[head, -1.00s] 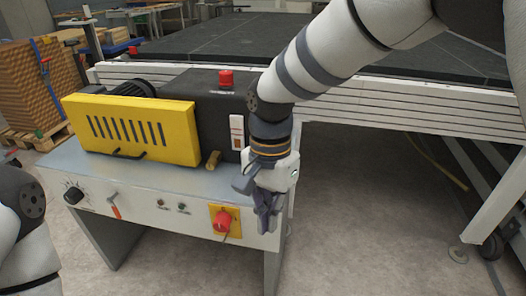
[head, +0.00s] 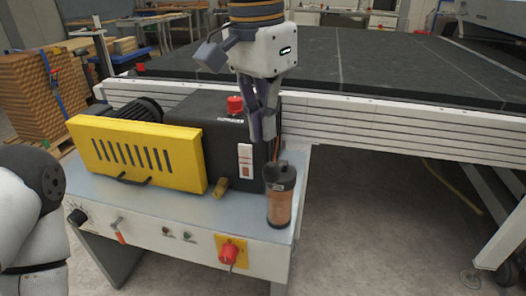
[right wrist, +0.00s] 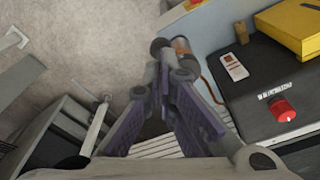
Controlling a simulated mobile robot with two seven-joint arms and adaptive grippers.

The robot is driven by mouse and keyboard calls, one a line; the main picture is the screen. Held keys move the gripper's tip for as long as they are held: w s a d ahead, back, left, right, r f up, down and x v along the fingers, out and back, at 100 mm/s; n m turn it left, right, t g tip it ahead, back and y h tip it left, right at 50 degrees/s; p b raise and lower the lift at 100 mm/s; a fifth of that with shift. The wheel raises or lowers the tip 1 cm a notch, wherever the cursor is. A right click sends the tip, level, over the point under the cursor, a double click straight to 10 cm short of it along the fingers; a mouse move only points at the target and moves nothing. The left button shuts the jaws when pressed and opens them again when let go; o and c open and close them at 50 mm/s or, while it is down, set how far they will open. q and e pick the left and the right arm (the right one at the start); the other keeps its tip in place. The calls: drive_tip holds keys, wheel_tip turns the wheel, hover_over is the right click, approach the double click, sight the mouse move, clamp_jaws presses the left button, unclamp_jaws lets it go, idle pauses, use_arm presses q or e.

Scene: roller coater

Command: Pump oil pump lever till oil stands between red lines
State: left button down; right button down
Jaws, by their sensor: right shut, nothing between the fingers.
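A clear cylinder with a black cap and brown oil inside (head: 279,205) stands at the right end of the grey machine cabinet; it also shows in the right wrist view (right wrist: 182,48). A white plate with small reddish marks (head: 245,160) is on the black housing, also in the right wrist view (right wrist: 233,66); an oil level between red lines is too small to tell. I cannot make out the pump lever for certain. My right gripper (head: 263,138) is shut and empty, hanging above and behind the cylinder, beside the black housing. My left gripper is out of view.
The black housing (head: 190,110) carries a red button (head: 235,105) close to my right gripper. A yellow slotted cover (head: 135,155) is left of it. A red rotary switch (head: 229,254) is on the cabinet front. The long white-railed table (head: 400,145) lies behind.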

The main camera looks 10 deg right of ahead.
sight(267, 171)
drive_tip(key=shift+w+d+f, duration=0.15)
drive_tip(key=shift+f, duration=1.65)
drive_tip(key=shift+w+d+f, duration=0.1)
drive_tip(key=shift+d+f, duration=0.05)
drive_tip(key=shift+f, duration=1.6)
drive_tip(key=shift+f, duration=2.2)
drive_tip(key=shift+s+a+r, duration=0.3)
drive_tip(key=shift+s+a, duration=0.2)
drive_tip(key=shift+a, duration=0.1)
drive_tip(key=shift+s+a+r, duration=0.25)
drive_tip(key=shift+s+a, duration=0.2)
drive_tip(key=shift+a, duration=0.15)
